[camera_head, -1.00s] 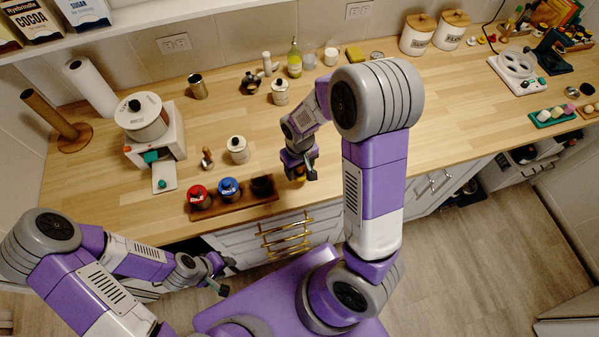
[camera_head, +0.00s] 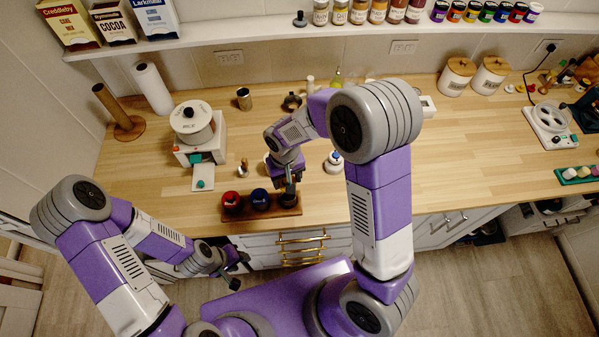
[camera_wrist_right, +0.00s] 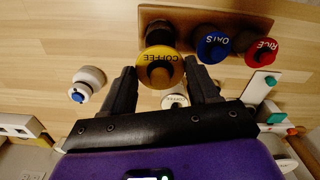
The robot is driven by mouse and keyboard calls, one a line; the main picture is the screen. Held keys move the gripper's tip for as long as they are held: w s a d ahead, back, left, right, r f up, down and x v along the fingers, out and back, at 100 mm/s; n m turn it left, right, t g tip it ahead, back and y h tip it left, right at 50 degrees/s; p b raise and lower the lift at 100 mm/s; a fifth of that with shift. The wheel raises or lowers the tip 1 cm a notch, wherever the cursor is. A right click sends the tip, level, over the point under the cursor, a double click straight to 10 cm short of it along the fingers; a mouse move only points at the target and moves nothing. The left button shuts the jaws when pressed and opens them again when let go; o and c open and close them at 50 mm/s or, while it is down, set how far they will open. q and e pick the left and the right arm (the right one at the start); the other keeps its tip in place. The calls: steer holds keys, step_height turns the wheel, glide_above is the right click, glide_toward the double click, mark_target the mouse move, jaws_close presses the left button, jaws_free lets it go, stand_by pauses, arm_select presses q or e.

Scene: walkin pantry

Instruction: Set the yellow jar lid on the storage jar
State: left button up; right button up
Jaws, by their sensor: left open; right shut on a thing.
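The yellow jar lid (camera_wrist_right: 160,69), marked COFFEE with a dark knob, is between the fingers of my right gripper (camera_wrist_right: 162,88), which is shut on it. In the head view my right gripper (camera_head: 290,188) is over the right end of the wooden rack (camera_head: 233,216), and the lid cannot be made out there. The dark storage jar (camera_wrist_right: 158,33) without a lid stands in the rack. The lid overlaps its near edge in the wrist view; I cannot tell whether they touch. My left gripper (camera_head: 238,262) is open and empty, in front of the drawers.
A red-lidded jar (camera_head: 232,199) and a blue-lidded jar (camera_head: 260,199) share the rack. A white canister (camera_head: 335,163) stands right of my right gripper. A white dispenser (camera_head: 196,135) is at the left.

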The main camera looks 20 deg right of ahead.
step_height(320, 180, down, 6)
steer(key=b, duration=0.5)
steer(key=shift+f, duration=0.25)
steer(key=shift+b, duration=0.3)
stand_by(1.7)
steer(key=shift+f+b, duration=0.4)
steer(key=shift+f, duration=0.1)
stand_by(0.4)
steer(key=o, duration=1.1)
steer(key=shift+o, duration=0.2)
steer(key=shift+o, duration=0.8)
steer(key=shift+r, duration=0.1)
